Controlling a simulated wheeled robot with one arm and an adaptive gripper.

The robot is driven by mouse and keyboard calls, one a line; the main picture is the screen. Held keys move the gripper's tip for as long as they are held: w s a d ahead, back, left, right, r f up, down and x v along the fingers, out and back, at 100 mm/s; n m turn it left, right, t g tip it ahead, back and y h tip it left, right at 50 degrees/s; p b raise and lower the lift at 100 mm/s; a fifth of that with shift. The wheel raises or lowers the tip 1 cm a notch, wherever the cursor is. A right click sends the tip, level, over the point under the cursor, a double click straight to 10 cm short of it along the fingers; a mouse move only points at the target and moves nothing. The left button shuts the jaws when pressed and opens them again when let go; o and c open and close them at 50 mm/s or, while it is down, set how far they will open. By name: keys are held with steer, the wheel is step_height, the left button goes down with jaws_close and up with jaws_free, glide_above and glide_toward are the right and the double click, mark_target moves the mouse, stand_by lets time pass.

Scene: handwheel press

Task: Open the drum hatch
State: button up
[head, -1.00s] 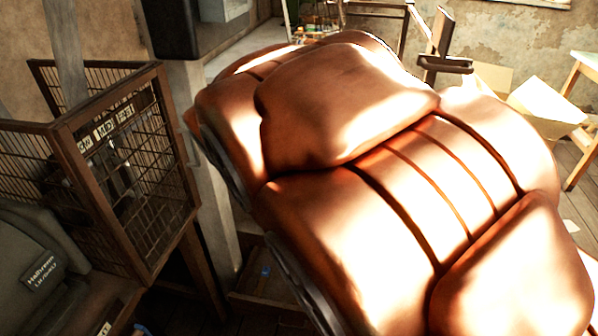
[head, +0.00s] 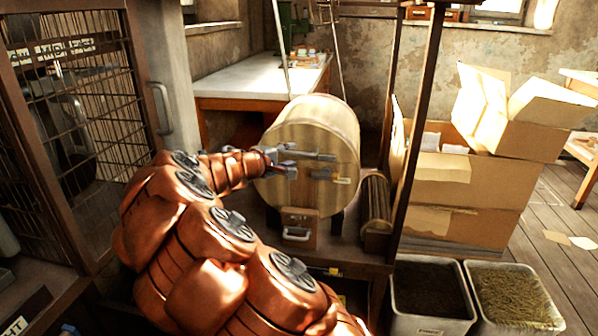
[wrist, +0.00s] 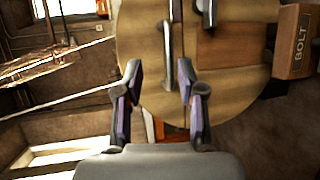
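The wooden drum (head: 318,125) stands on a bench past my arm, its round face toward me. Grey metal bars (head: 318,157) cross the face. In the wrist view the drum (wrist: 145,40) fills the upper middle, with a long grey bar (wrist: 168,45), a second shorter bar (wrist: 207,12) and a darker brown panel (wrist: 235,48). I cannot tell the hatch edges clearly; it looks closed. My gripper (head: 283,162) is at the left part of the drum face. Its fingers (wrist: 160,78) are apart and empty, in front of the long bar, and I see no contact.
A small wooden box with a grey handle (head: 299,229) sits below the drum. A box marked BOLT (wrist: 296,45) is beside it in the wrist view. A wire-mesh cabinet (head: 135,75) stands left, cardboard boxes (head: 470,195) right. Two bins (head: 430,290) stand on the floor.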

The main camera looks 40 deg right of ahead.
mark_target(298, 154)
steer(key=shift+n, duration=0.3)
steer(key=shift+w+d+f+b, duration=0.3)
steer(key=shift+w+d+f, duration=0.25)
steer(key=shift+d, duration=0.75)
steer(key=shift+w+d+f+b, duration=0.35)
steer(key=shift+w+d+f, duration=0.2)
steer(key=shift+d, duration=0.7)
steer(key=shift+w+d+f+b, duration=0.3)
steer(key=shift+w+d+f, duration=0.25)
steer(key=shift+d, duration=0.75)
jaws_close()
